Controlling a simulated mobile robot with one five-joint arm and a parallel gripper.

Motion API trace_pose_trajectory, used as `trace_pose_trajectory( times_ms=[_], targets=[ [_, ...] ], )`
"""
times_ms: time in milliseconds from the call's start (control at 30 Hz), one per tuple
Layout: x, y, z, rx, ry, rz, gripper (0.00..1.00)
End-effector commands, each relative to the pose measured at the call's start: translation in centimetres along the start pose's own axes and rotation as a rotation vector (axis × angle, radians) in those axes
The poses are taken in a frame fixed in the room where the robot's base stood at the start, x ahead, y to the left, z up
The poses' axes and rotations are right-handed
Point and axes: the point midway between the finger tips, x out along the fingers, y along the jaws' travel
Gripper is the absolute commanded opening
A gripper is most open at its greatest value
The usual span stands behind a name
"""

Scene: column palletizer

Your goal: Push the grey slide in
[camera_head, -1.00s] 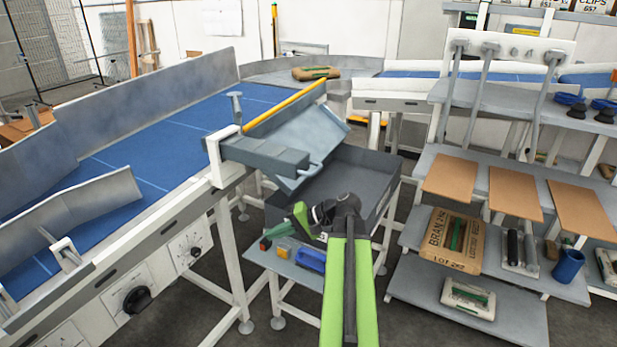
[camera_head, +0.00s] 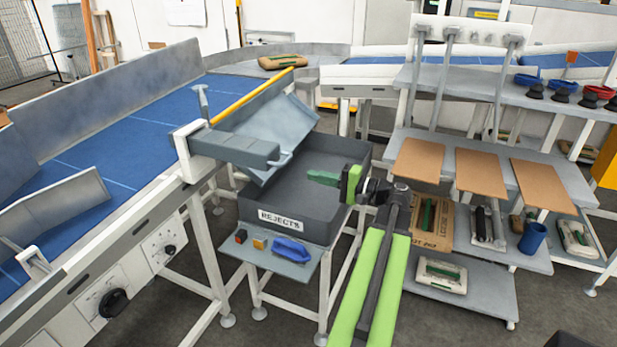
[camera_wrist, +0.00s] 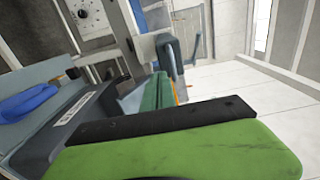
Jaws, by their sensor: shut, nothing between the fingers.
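A grey box-shaped bar (camera_head: 235,148) with a small handle on its right end sticks out from the white bracket at the conveyor's side. A grey sloping chute (camera_head: 268,125) lies just behind it, above the dark bin; I cannot tell for sure which part is the slide, but the handled bar looks like it. My gripper (camera_head: 322,177) is shut and empty, over the right part of the bin. Its green fingers point left towards the bar's handle end, clearly apart from it. In the wrist view, the green fingers (camera_wrist: 160,92) show near the bin's labelled wall.
The dark bin (camera_head: 362,153) labelled REJECTS stands under the chute. A small shelf (camera_head: 298,272) with a blue item and small blocks is in front. The blue conveyor (camera_head: 130,130) runs along the left. Shelves with boards (camera_head: 418,160) and bags stand right, close to my arm.

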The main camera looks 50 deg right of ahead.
Motion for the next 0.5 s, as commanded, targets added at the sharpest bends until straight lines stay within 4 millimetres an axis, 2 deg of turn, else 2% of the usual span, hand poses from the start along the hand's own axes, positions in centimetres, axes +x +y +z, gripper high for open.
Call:
trace_pose_trajectory(
  times_ms=[300, 500],
  targets=[
    [7.1, 0.0, 0.0, 0.0, -0.003, 0.001, 0.0],
    [10.2, 0.0, 0.0, 0.0, -0.002, 0.001, 0.0]
  ],
)
